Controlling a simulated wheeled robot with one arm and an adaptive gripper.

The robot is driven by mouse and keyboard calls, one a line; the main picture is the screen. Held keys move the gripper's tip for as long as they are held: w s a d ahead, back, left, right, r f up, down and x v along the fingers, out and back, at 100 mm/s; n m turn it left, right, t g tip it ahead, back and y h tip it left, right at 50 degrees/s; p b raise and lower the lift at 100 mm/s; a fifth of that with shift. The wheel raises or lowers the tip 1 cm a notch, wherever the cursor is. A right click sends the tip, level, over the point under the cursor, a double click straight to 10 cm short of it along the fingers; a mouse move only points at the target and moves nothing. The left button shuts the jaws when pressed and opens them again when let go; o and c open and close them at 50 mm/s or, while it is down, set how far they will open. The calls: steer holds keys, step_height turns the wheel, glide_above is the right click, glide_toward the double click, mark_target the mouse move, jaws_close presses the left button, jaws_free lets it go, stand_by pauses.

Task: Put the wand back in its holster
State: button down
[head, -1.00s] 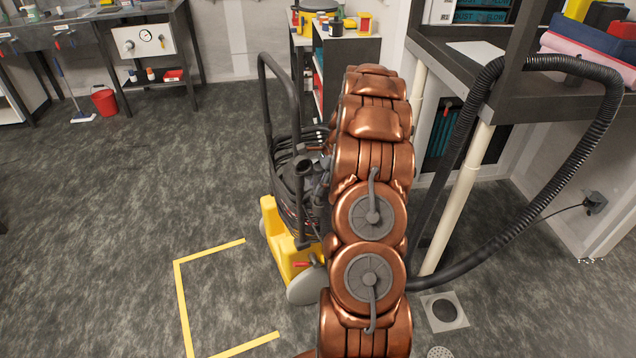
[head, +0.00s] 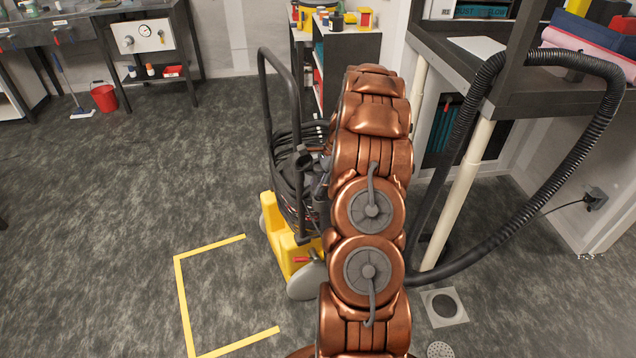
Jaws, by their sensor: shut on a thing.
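My copper-coloured arm reaches away from me through the middle of the head view, and my gripper is hidden behind it. I cannot make out the wand for certain. A wheeled machine with a yellow base (head: 285,245) and a tall black handle (head: 265,95) stands left of my arm. Black coils (head: 290,180) hang on it, and small dark parts show against my arm's left edge. My arm covers the machine's right side. I cannot tell which part is the holster. A black ribbed hose (head: 580,150) loops over the bench on the right and runs down behind my arm.
A dark bench (head: 545,90) with a cream leg (head: 465,185) stands close on the right. A floor drain (head: 444,306) lies by my arm. Yellow tape (head: 183,300) marks open floor at left. A red bucket (head: 103,98) and a shelf unit (head: 350,65) stand farther back.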

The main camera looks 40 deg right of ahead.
steer(key=shift+f, duration=0.55)
steer(key=c, duration=0.6)
jaws_free()
steer(key=shift+c, duration=0.2)
steer(key=v, duration=1.2)
